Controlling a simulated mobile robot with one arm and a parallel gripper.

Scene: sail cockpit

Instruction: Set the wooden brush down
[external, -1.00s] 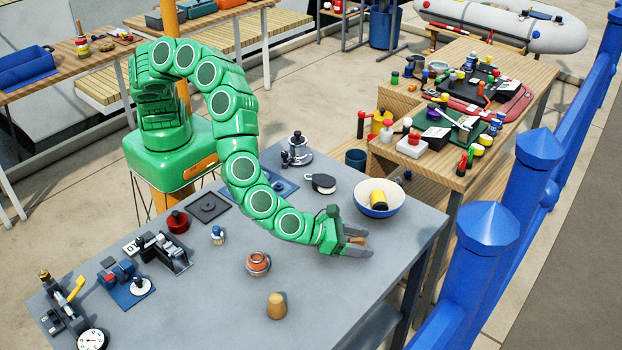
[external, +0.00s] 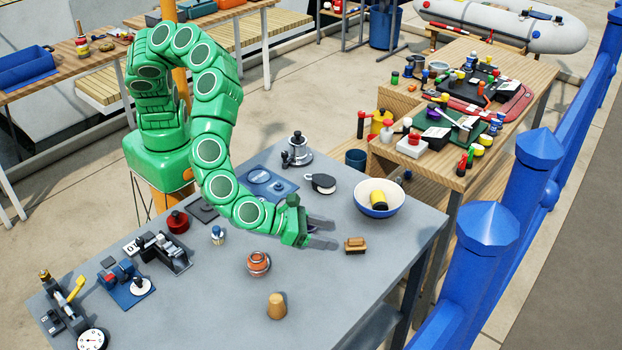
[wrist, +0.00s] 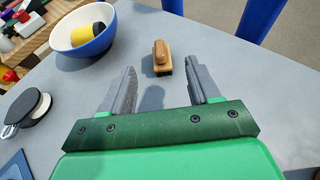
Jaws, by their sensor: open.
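The wooden brush (external: 355,245) lies on the grey table, bristles down, toward the table's right side. It also shows in the wrist view (wrist: 161,56), beyond my fingertips. My gripper (external: 336,233) is open and empty, to the left of the brush and apart from it. In the wrist view my two fingers (wrist: 163,80) are spread wide, with bare table between them.
A blue and white bowl (external: 379,205) holding a yellow and black item stands behind the brush. A black and white round item (external: 321,184) lies left of the bowl. An orange pot (external: 259,263) and a wooden piece (external: 277,306) stand nearer the front. The table around the brush is clear.

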